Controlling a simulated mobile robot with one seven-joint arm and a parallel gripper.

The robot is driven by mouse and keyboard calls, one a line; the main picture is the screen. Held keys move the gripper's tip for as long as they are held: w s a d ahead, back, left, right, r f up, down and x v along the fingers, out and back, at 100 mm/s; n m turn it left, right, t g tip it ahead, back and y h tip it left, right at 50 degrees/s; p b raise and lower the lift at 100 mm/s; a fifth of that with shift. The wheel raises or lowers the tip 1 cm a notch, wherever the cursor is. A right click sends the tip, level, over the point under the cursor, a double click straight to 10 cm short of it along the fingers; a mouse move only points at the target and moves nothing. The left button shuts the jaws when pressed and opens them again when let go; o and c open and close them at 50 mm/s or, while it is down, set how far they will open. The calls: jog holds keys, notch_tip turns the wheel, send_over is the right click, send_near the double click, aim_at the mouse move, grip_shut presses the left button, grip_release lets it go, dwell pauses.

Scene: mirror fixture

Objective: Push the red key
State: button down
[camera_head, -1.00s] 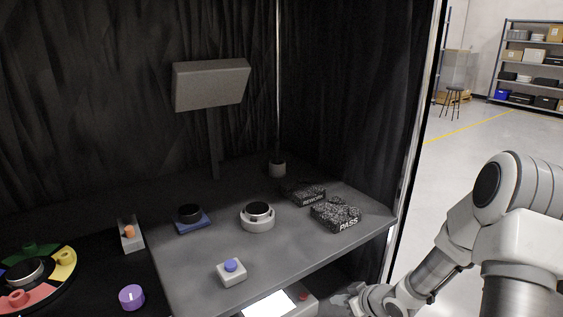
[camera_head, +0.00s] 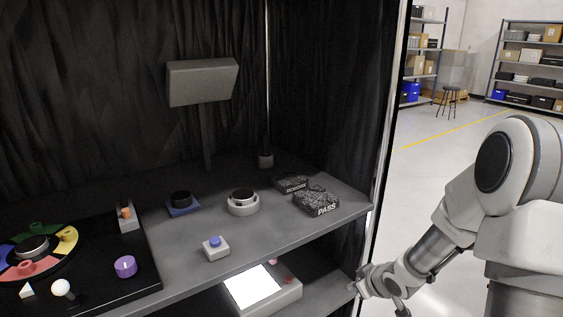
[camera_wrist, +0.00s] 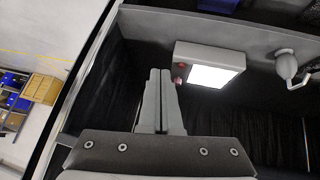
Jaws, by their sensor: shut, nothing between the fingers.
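A light grey box (camera_head: 285,296) with a lit white screen sits on the lower shelf, under the grey upper shelf. A small red key (camera_head: 288,279) shows on its right side, with another reddish spot close behind it. In the wrist view the box (camera_wrist: 236,58) is ahead of my gripper, with a red key (camera_wrist: 181,67) at its left side. My gripper (camera_wrist: 160,72) is shut and empty, pointing toward the box's left side and apart from it. In the head view my gripper (camera_head: 358,289) is right of the box, near the lower shelf's right end.
The upper shelf (camera_head: 290,222) overhangs the box. It carries a blue-topped button (camera_head: 215,248), round knobs and black PASS (camera_head: 316,202) and REWORK blocks. A frame post (camera_head: 385,150) stands at the right, with open floor beyond. A grey lamp-like part (camera_wrist: 287,66) shows right of the box.

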jog(key=s+d+r+m+h, duration=0.1)
jog(key=s+r+m+h, duration=0.1)
jog(key=s+r, duration=0.5)
jog(key=s+d+r+m+h, duration=0.1)
jog(key=s+r+m+h, duration=0.15)
jog(key=r, duration=0.75)
jog(key=s+a+r+m+g+y+p, duration=0.1)
jog(key=s+a+r, duration=0.3)
jog(key=s, duration=0.5)
jog(key=s+a+r+m+g+y, duration=0.1)
jog(key=s+a+r, duration=0.25)
jog(key=s, duration=0.45)
notch_tip(320, 180, up, 14)
jog(key=p, duration=1.3)
jog(key=shift+w+d+f, duration=0.15)
jog(key=shift+d+f, duration=0.05)
jog(key=shift+d, duration=0.15)
